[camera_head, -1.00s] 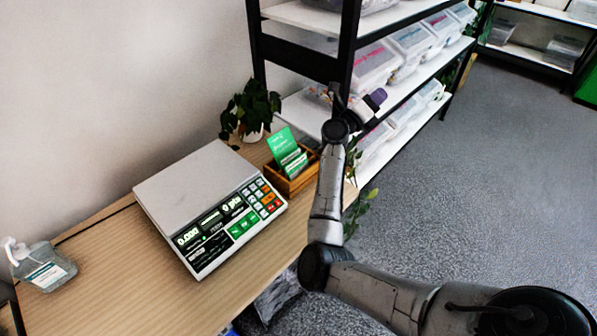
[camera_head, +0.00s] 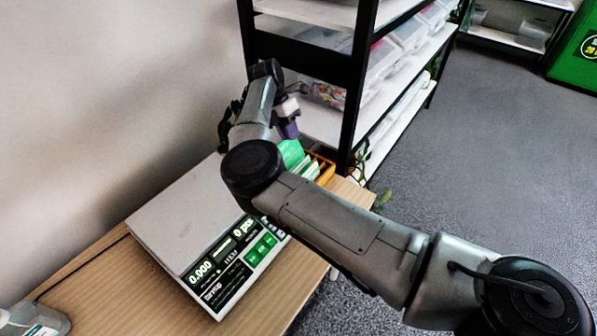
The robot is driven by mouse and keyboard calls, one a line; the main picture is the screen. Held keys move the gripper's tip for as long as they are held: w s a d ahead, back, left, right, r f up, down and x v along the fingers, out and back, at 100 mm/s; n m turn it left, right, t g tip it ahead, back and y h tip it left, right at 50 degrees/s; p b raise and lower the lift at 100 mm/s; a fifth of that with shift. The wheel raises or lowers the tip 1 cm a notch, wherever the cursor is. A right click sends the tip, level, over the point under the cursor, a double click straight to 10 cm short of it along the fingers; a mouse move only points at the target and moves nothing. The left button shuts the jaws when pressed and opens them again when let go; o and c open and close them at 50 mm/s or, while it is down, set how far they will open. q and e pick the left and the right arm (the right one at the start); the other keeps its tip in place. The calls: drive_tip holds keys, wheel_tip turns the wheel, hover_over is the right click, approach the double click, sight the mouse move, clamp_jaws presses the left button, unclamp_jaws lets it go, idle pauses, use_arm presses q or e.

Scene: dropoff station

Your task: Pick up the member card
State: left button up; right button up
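The green member cards (camera_head: 293,156) stand in a small wooden box (camera_head: 326,170) at the far right end of the table, behind the scale. My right arm reaches in from the lower right across the scale. My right gripper (camera_head: 288,131), with purple at its end, points down just above the cards. Its fingertips are small and partly hidden, so I cannot tell whether it is open or shut, or touching a card. My forearm covers part of the box and the scale's keypad. My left gripper is not in view.
A white scale (camera_head: 185,205) with a lit display fills the middle of the wooden table (camera_head: 85,285). A potted plant (camera_head: 226,125) is mostly hidden behind my arm. A black shelf post (camera_head: 357,85) stands close behind the box. A clear bottle (camera_head: 35,322) is at lower left.

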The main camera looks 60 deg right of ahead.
drive_tip(key=b, duration=0.1)
approach(313, 173)
drive_tip(key=a, duration=0.3)
drive_tip(key=shift+f, duration=0.2)
drive_tip(key=shift+s+f, duration=0.25)
drive_tip(key=shift+f, duration=0.35)
drive_tip(key=shift+b+x, duration=0.85)
drive_tip(key=shift+x, duration=1.5)
drive_tip(key=shift+s+f, duration=0.1)
drive_tip(key=shift+f, duration=0.2)
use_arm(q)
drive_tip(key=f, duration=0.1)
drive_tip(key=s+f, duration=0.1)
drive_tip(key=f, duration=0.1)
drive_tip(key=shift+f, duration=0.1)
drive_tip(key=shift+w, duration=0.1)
use_arm(e)
drive_tip(key=shift+c, duration=0.4)
clamp_jaws()
